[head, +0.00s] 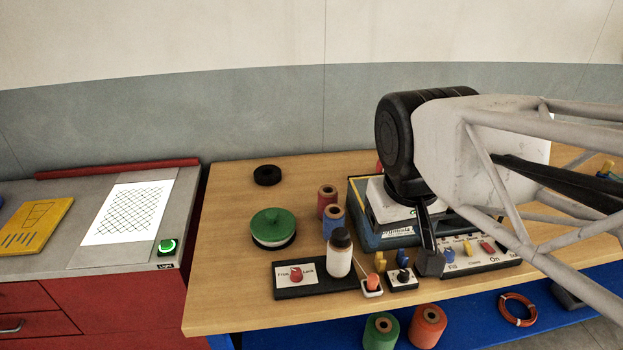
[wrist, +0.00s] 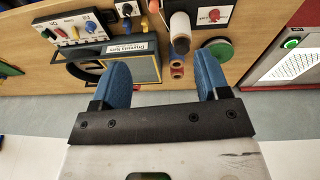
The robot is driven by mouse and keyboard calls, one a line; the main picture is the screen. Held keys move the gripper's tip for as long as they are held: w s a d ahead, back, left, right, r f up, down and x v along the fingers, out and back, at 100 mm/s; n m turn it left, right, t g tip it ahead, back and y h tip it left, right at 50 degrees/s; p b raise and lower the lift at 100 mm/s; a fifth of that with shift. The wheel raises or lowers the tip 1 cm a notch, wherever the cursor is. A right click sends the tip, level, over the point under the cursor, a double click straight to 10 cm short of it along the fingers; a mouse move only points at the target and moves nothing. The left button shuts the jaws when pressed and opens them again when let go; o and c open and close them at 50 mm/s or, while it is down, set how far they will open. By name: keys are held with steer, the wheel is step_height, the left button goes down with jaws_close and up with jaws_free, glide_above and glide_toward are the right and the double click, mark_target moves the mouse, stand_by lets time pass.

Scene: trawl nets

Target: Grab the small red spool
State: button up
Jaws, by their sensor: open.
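The small red spool (head: 327,199) stands upright on the wooden table, just behind a blue spool (head: 333,221). In the wrist view the red spool (wrist: 177,68) shows beyond the blue spool, between my fingers in the picture but farther off. My gripper (wrist: 163,80) is open and empty, with its two blue fingers apart. In the head view my gripper is over the right part of the table, right of the red spool and near the blue box. My arm hides part of that box.
A white bottle (head: 339,256) with a dark cap stands in front of the spools. A green-topped round container (head: 272,228) is to their left. The blue box (head: 368,232) is close on their right. A black ring (head: 267,175) lies behind. Larger green (head: 381,333) and orange-red (head: 427,327) spools sit lower down.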

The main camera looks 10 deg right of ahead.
steer(key=w+n+h, duration=0.7)
steer(key=w+n, duration=0.6)
steer(key=w, duration=0.6)
steer(key=w+a+n+t+h, duration=0.2)
steer(key=w+a+n, duration=0.3)
steer(key=w, duration=0.3)
steer(key=w+a+n+t+h, duration=0.2)
steer(key=w+a+n, duration=0.3)
steer(key=w, duration=0.3)
glide_toward(320, 199)
steer(key=x, duration=0.4)
steer(key=shift+s+a, duration=0.1)
steer(key=shift+a, duration=0.2)
steer(key=shift+x, duration=1.3)
